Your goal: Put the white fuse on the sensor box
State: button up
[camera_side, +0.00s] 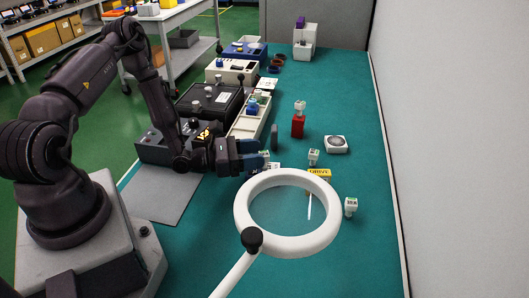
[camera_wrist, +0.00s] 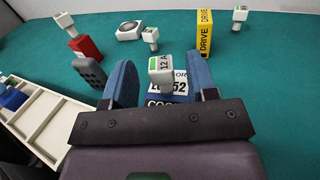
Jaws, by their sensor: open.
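My gripper (camera_side: 252,154) is low over the mat, its blue fingers apart in the wrist view (camera_wrist: 161,88). Between them is a white fuse (camera_wrist: 160,75) marked "12 A" with a green patch, with gaps on both sides. It also shows in the side view (camera_side: 264,156). A white box (camera_wrist: 168,92) with dark lettering, partly hidden, shows below this fuse; I cannot tell whether they touch. Similar white fuses stand nearby (camera_wrist: 150,37) and farther right (camera_wrist: 240,15). A red block (camera_wrist: 84,46) has a white piece on top. No full "sensor" label is readable.
A yellow "DRIVE" box (camera_wrist: 204,33) and a white dial unit (camera_side: 336,144) stand beyond. A dark upright piece (camera_wrist: 89,70) is left of the fingers. A cream tray (camera_side: 248,118) lies behind. A white ring magnifier (camera_side: 244,228) overhangs the front. The right-hand mat is mostly clear.

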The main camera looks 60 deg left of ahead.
jog(key=shift+v, duration=1.25)
jog(key=s+d+r+m+g+h, duration=0.1)
jog(key=d+r+m+g+h, duration=0.3)
jog(key=r, duration=0.3)
jog(key=d+r+m+g+h, duration=0.2)
jog(key=d+r+m, duration=0.1)
jog(key=r+m, duration=0.25)
jog(key=s+d+r+m+g+y, duration=0.1)
jog(key=s+d+r+m+g, duration=0.45)
jog(key=s+m+g, duration=0.35)
jog(key=s+a+r+m+t+y, duration=0.4)
jog(key=s+r+m+y, duration=0.3)
jog(key=r+m+y, duration=0.3)
jog(key=m+y, duration=0.1)
jog(key=m, duration=0.2)
jog(key=shift+r+y, duration=0.3)
jog(key=shift+y, duration=0.1)
